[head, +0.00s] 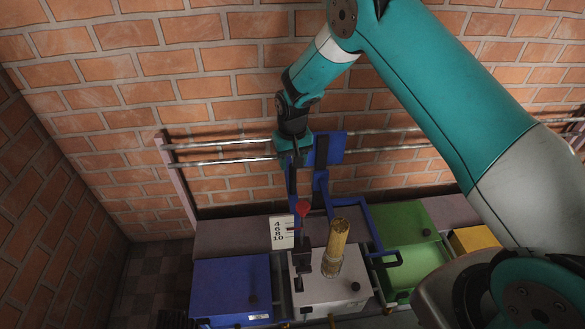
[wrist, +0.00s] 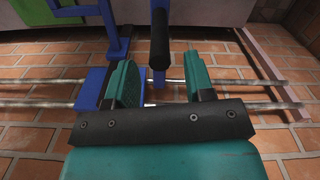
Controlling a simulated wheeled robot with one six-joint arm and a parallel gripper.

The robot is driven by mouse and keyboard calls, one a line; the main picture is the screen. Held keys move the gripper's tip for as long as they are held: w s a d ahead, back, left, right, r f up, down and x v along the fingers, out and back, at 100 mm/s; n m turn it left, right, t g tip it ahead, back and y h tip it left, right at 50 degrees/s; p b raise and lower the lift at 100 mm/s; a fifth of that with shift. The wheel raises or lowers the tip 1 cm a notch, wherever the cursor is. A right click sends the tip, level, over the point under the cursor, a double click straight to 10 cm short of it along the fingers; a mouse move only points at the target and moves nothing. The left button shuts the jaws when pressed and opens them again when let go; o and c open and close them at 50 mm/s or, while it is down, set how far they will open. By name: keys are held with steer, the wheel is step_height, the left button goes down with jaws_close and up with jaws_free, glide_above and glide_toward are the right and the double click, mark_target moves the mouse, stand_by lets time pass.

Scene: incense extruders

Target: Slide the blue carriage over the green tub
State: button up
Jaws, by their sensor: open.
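The blue carriage (head: 330,149) rides on two metal rails at the brick wall, and its frame reaches forward above the white tub (head: 324,287). The green tub (head: 399,222) is just right of the white one. My gripper (head: 296,155) is at the carriage's left side, in front of the rails. In the wrist view its two teal fingers (wrist: 162,82) are apart, with a black handle with a blue end (wrist: 160,42) between them; a gap shows toward the right finger. The carriage's blue plate (wrist: 92,88) is beside the left finger. Contact with the handle cannot be told.
A blue tub (head: 231,284) stands left of the white one, and a yellow block (head: 472,239) right of the green. A brass cylinder (head: 335,248) stands upright above the white tub. A red piece (head: 303,208) and a numbered scale card (head: 281,232) are close by. The rails (head: 225,159) extend both ways.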

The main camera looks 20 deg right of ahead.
steer(key=shift+f, duration=2)
jaws_close()
